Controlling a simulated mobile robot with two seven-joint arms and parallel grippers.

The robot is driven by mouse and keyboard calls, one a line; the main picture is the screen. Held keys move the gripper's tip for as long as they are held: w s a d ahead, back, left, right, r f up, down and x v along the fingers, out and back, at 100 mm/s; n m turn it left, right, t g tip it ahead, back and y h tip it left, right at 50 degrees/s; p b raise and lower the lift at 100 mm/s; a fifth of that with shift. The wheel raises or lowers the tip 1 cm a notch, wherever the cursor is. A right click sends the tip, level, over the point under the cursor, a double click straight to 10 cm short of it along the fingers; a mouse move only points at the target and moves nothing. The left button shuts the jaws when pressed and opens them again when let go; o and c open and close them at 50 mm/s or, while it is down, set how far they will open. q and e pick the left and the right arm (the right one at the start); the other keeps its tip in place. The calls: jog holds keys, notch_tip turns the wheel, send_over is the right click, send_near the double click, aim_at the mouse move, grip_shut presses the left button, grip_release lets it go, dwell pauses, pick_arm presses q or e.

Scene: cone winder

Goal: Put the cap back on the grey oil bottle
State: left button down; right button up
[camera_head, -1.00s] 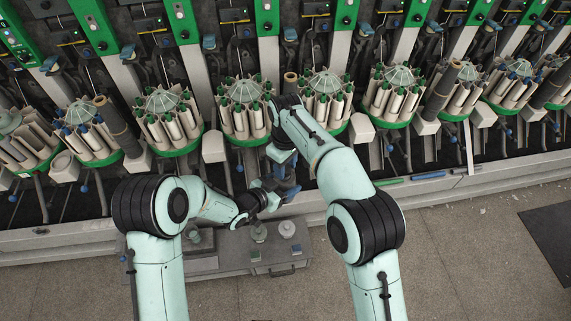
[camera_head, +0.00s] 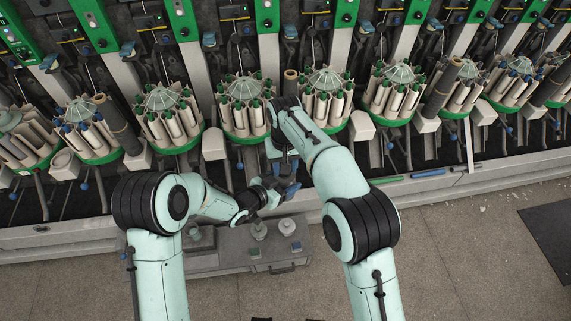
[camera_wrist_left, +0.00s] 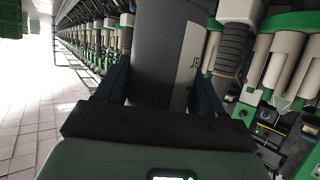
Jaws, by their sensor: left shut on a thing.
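My left gripper (camera_head: 273,190) is shut on the dark grey oil bottle, in front of the machine. In the left wrist view the bottle (camera_wrist_left: 165,50) fills the middle, with a pale label band on its right side. The gripper's fingers (camera_wrist_left: 162,92) lie on both sides of it. The bottle's top is out of that view. My right gripper (camera_head: 286,165) points down, just above and beside the left one. Its jaws are small and partly covered by the arm, so I cannot tell how they stand. I cannot make out the cap.
A low grey bench (camera_head: 205,264) stands below my left gripper. A grey round-based item (camera_head: 258,230) and a pale one (camera_head: 287,227) stand on it. The winder's pale ledge (camera_head: 440,183) and its bobbin clusters (camera_head: 243,110) lie behind. The floor at right is open.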

jog(key=m, duration=0.4)
jog(key=shift+a+m, duration=0.1)
jog(key=shift+m, duration=0.2)
jog(key=m, duration=0.4)
jog(key=shift+m, duration=0.3)
jog(key=m, duration=0.4)
jog(key=shift+a, duration=0.1)
jog(key=m, duration=0.4)
jog(key=shift+w+m, duration=0.15)
jog(key=shift+m, duration=0.25)
jog(key=m, duration=0.4)
jog(key=shift+m, duration=0.3)
jog(key=m, duration=0.4)
jog(key=shift+w+m, duration=0.15)
jog(key=shift+m, duration=0.15)
jog(key=m, duration=0.4)
jog(key=shift+f, duration=0.1)
jog(key=m, duration=0.3)
